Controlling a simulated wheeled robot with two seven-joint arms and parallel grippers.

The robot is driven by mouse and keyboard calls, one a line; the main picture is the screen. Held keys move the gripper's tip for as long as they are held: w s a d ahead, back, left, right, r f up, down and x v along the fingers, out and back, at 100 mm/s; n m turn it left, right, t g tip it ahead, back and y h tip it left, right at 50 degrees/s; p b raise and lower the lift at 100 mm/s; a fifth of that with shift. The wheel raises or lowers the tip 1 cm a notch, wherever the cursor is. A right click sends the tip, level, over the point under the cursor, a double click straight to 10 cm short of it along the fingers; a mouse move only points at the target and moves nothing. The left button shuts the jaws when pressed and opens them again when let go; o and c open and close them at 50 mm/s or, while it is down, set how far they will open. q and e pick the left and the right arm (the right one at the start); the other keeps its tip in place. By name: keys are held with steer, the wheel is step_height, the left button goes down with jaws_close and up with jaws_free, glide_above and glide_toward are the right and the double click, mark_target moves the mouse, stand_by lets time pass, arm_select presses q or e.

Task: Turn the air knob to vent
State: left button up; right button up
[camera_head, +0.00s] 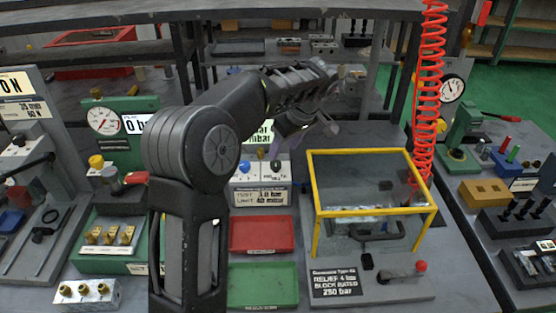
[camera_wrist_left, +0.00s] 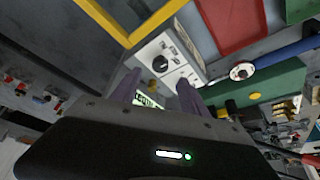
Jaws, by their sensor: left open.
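A light grey control box (camera_head: 262,182) stands at the middle of the bench, with a blue knob (camera_head: 245,167) and a dark knob (camera_head: 276,166) on it. In the left wrist view its pale panel (camera_wrist_left: 176,56) shows a round black knob (camera_wrist_left: 160,63); I cannot read which knob is marked air or where it points. My left gripper (camera_head: 300,128) is above and behind the box, apart from it. In the left wrist view its two purple fingers (camera_wrist_left: 157,97) are spread and empty, with the black knob beyond them. My right gripper is not in view.
A yellow-framed clear guard (camera_head: 372,155) stands right of the box, with a coiled red hose (camera_head: 430,90) behind. A red tray (camera_head: 262,234) and a green tray (camera_head: 262,284) lie in front. A gauge block (camera_head: 104,121) stands left. My left arm covers part of the bench.

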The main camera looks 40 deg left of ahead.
mark_target(276, 163)
arm_select(q)
steer(key=p+x, duration=0.1)
steer(key=x, duration=0.6)
steer(key=shift+c, duration=0.2)
jaws_close()
